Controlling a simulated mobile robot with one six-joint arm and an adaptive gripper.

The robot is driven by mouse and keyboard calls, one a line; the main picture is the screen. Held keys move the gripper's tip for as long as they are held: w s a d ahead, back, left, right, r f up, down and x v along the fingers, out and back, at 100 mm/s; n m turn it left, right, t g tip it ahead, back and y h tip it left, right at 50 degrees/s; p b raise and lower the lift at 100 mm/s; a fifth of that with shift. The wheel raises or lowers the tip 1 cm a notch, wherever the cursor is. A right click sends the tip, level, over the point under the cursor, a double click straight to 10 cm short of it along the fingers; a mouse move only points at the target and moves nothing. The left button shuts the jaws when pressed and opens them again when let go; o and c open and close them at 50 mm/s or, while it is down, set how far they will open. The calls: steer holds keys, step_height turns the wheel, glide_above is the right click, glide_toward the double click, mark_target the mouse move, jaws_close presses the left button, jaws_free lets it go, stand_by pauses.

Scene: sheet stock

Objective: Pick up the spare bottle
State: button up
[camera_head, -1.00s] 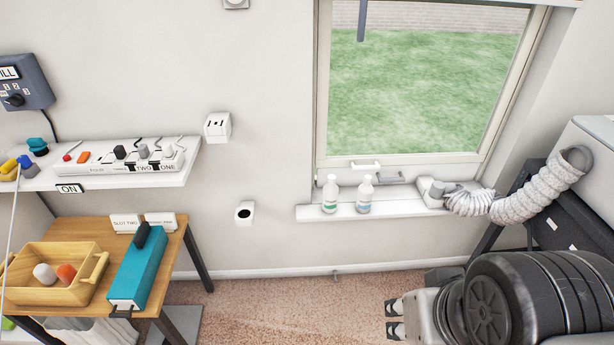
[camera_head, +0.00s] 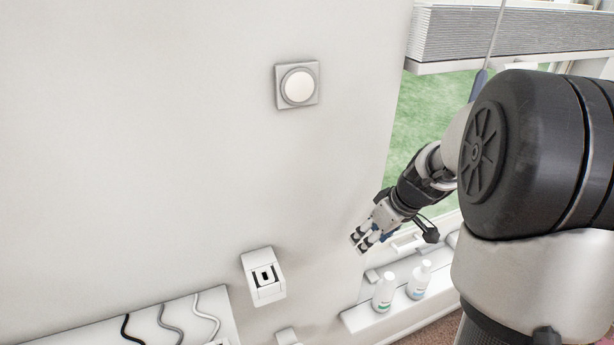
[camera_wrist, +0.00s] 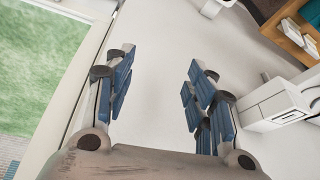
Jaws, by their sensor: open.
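Two white pump-top bottles stand upright side by side on the window sill (camera_head: 358,318) in the head view. The left bottle (camera_head: 383,293) has a green-marked label and the right bottle (camera_head: 418,282) a bluish one. I cannot read which is the spare. My gripper (camera_head: 362,241) is open and empty in front of the wall beside the window, above the bottles in the picture and apart from them. In the wrist view, its blue-padded fingers (camera_wrist: 160,80) are spread with only pale wall between them. No bottle shows in that view.
A white wall box (camera_head: 264,276) juts out left of the sill. A round button (camera_head: 298,87) is higher on the wall. A window handle (camera_head: 407,243) is close to my gripper. A shelf with cables (camera_head: 180,322) is at lower left.

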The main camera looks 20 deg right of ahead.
steer(key=w+d+f+p, duration=0.1)
steer(key=w+d+f, duration=0.1)
steer(key=d+f, duration=0.6)
steer(key=p, duration=0.2)
glide_toward(391, 276)
steer(key=shift+n, duration=0.4)
steer(key=x, duration=0.2)
steer(key=b+x, duration=0.1)
steer(key=s+b+x, duration=0.1)
steer(key=x, duration=0.1)
steer(key=shift+w+a+f, duration=0.15)
steer(key=shift+a+f, duration=0.15)
steer(key=shift+f, duration=0.2)
steer(key=x, duration=0.2)
steer(key=b+x, duration=0.1)
steer(key=x, duration=0.2)
steer(key=shift+w+d+f+b, duration=0.1)
steer(key=shift+w+f+b, duration=0.15)
steer(key=shift+w, duration=0.25)
steer(key=shift+r, duration=0.1)
steer(key=shift+c, duration=0.2)
jaws_close()
